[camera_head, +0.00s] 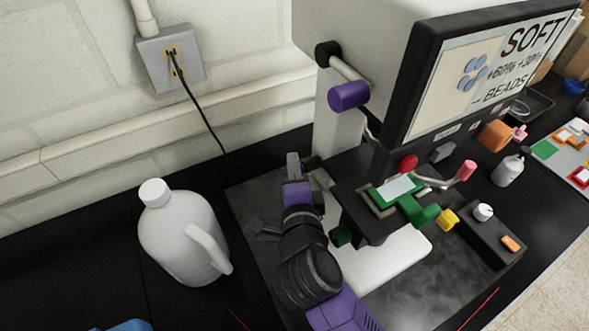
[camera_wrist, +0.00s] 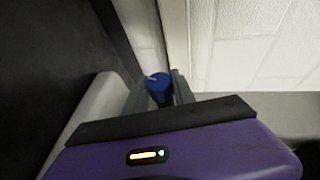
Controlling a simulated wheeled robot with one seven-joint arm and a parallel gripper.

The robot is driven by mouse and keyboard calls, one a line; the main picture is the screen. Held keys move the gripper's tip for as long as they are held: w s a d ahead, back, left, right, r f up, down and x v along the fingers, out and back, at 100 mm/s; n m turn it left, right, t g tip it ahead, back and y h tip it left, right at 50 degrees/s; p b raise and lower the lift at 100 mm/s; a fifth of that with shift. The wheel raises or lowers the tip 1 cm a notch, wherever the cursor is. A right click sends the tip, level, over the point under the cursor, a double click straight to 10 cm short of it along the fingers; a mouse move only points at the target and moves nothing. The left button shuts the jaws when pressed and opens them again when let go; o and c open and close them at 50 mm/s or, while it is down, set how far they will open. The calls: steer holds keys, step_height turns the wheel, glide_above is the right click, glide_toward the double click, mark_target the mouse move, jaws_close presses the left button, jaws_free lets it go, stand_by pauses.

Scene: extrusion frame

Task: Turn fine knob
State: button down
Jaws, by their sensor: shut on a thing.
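The fine knob appears to be a small blue knob (camera_wrist: 158,88) with a pale mark on its top, in the middle of the wrist view. My gripper (camera_wrist: 157,80) has one finger on each side of it and is shut on it. In the head view my gripper (camera_head: 294,165) is at the left side of the microscope-like machine (camera_head: 338,135), beside its column. The blue knob cannot be made out there; my gripper and the machine hide it. How far the knob is turned cannot be told.
A purple cylinder (camera_head: 348,96) sticks out above my gripper. A white jug (camera_head: 183,235) stands left of my arm. A wall outlet (camera_head: 172,58) with a black cord is behind. The stage (camera_head: 385,200) with green and yellow parts and a screen (camera_head: 470,70) are to the right.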

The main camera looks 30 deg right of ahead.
steer(key=shift+f+m+t+h+b, duration=0.35)
steer(key=shift+t+b, duration=0.35)
steer(key=shift+b, duration=0.5)
steer(key=shift+r+t+b, duration=0.25)
steer(key=shift+t+b, duration=0.15)
steer(key=shift+t, duration=0.1)
steer(key=c, duration=1.1)
jaws_free()
steer(key=shift+o, duration=0.2)
steer(key=b+v, duration=0.1)
steer(key=v, duration=0.7)
steer(key=shift+w, duration=0.1)
